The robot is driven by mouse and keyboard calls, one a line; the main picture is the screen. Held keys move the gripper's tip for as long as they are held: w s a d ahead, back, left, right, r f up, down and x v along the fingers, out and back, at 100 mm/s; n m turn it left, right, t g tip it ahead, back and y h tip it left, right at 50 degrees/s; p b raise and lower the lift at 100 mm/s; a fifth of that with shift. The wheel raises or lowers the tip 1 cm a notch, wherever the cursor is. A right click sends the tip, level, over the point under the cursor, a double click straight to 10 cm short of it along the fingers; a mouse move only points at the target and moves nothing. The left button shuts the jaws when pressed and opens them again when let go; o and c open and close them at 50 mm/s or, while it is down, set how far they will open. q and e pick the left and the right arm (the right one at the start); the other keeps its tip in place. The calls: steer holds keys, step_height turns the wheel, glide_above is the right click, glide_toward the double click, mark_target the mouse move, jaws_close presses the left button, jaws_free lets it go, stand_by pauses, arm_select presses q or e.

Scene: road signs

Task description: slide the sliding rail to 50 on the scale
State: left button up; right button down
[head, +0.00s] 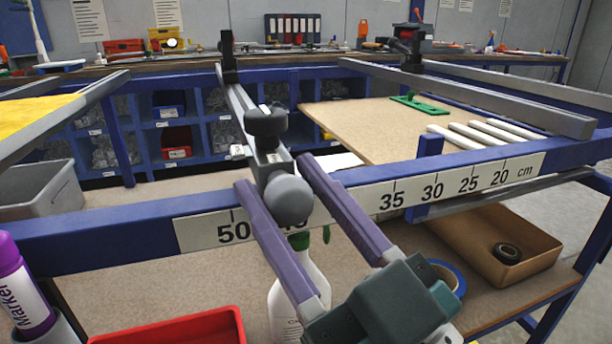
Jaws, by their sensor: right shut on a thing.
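The sliding rail (238,98) is a grey bar running from the front blue beam to the back, with a dark clamp knob and a round grey knob (289,198) at its front end. The white scale (371,197) on the front beam reads 50 at the left, then 35, 30, 25 and 20 cm to the right. The rail's front end is just right of the 50. My right gripper (275,173), with purple fingers, is shut on the grey knob. It hides the scale's middle marks. My left gripper is not in view.
A board (390,125) with a green tool (418,104) and white strips lies behind the beam. Below the beam are a red tray (175,328), a white bottle (300,280) and a brown box (500,250). A purple marker (22,290) stands at the left.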

mark_target(232, 213)
steer(key=a, duration=0.2)
steer(key=s+a, duration=0.1)
steer(key=a, duration=0.1)
steer(key=shift+s, duration=0.2)
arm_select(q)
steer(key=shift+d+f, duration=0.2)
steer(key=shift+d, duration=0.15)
arm_select(e)
steer(key=shift+c, duration=2.1)
jaws_free()
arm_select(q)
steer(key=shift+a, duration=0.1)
arm_select(e)
steer(key=shift+s, duration=0.1)
